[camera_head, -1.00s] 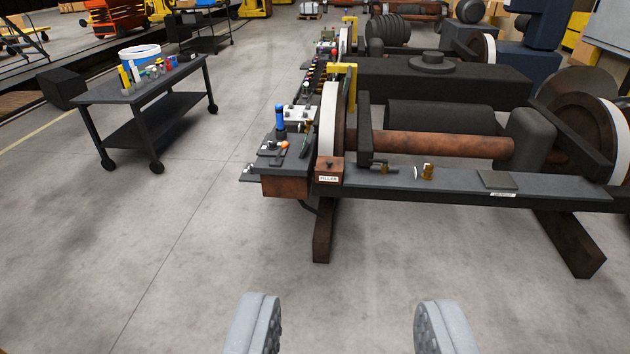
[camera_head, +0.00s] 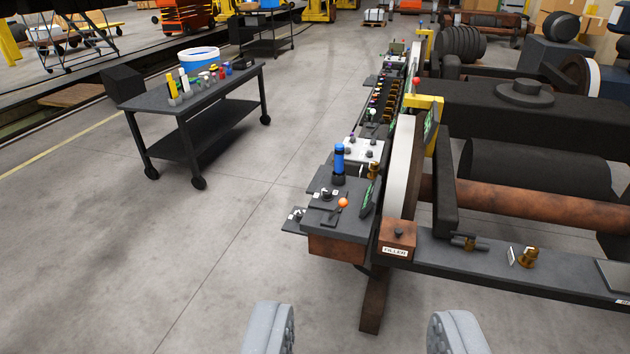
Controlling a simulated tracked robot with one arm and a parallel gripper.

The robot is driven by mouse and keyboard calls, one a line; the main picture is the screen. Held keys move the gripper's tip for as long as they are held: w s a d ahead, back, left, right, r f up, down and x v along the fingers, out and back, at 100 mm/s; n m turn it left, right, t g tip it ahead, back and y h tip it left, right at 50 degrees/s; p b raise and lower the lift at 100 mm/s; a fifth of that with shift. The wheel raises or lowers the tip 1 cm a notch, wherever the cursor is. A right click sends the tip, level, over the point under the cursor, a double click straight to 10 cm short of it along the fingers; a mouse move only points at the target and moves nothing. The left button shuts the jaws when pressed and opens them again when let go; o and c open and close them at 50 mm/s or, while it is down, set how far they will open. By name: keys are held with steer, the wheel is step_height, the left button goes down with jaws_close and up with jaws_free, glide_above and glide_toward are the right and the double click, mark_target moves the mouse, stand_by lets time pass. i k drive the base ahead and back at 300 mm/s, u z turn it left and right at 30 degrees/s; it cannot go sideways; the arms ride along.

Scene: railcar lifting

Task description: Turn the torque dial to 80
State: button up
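My gripper (camera_head: 362,335) is open and empty at the bottom of the view, its two grey fingers wide apart above the floor. Ahead of it stands the long dark control bench (camera_head: 350,190) beside the wheel. It carries a blue-handled tool (camera_head: 339,160), an orange-knobbed lever (camera_head: 342,203), a light panel with small knobs (camera_head: 366,150) and small knobs near its front edge (camera_head: 298,215). I cannot tell which of these is the torque dial. No number 80 can be read. The gripper is apart from all of them.
A dark wheeled cart (camera_head: 190,110) with a white-blue bucket (camera_head: 199,58) stands at left. A box labelled FILLER (camera_head: 398,238) sits by the wheel (camera_head: 404,165). A dark beam with brass fittings (camera_head: 526,257) runs right.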

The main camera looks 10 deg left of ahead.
mark_target(327, 196)
steer(key=u, duration=0.05)
steer(key=i, duration=0.45)
steer(key=u, duration=0.1)
steer(key=k, duration=0.4)
steer(key=z, duration=0.75)
steer(key=i, duration=2.65)
steer(key=u, duration=0.85)
